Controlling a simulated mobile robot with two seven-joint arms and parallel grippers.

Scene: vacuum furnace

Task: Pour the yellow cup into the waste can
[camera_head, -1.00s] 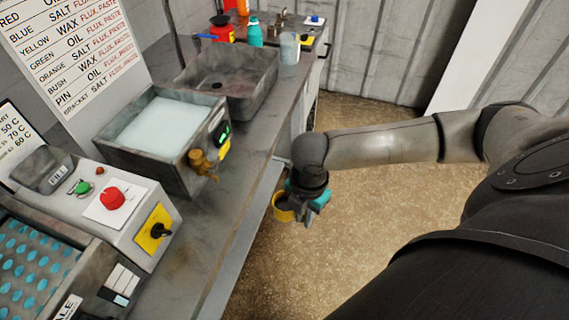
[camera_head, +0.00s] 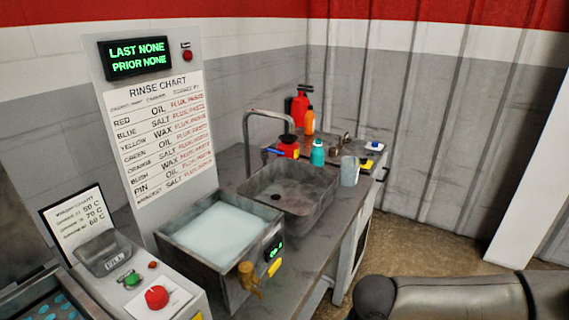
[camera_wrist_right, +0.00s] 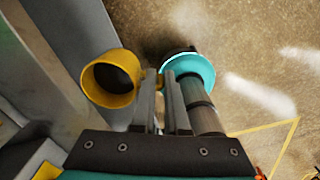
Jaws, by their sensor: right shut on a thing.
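The yellow cup (camera_wrist_right: 97,93) shows in the right wrist view, left of my fingers, with its round mouth facing the camera and a dark inside. What is in it cannot be told. My right gripper (camera_wrist_right: 164,80) is shut on the cup's side nearest the fingers, seemingly its handle. The cup hangs beside the counter, above the floor. In the head view only part of my right arm shows; the gripper and cup are out of sight there. I see no waste can that I can identify. My left gripper is not in view.
A teal-rimmed grey cylinder (camera_wrist_right: 201,111) stands right of my fingers; what it is cannot be told. The counter holds a bath (camera_head: 270,230), a sink (camera_head: 325,200), a red button (camera_head: 157,297), bottles and a pale beaker (camera_head: 350,171). Floor (camera_head: 430,245) is open to the right.

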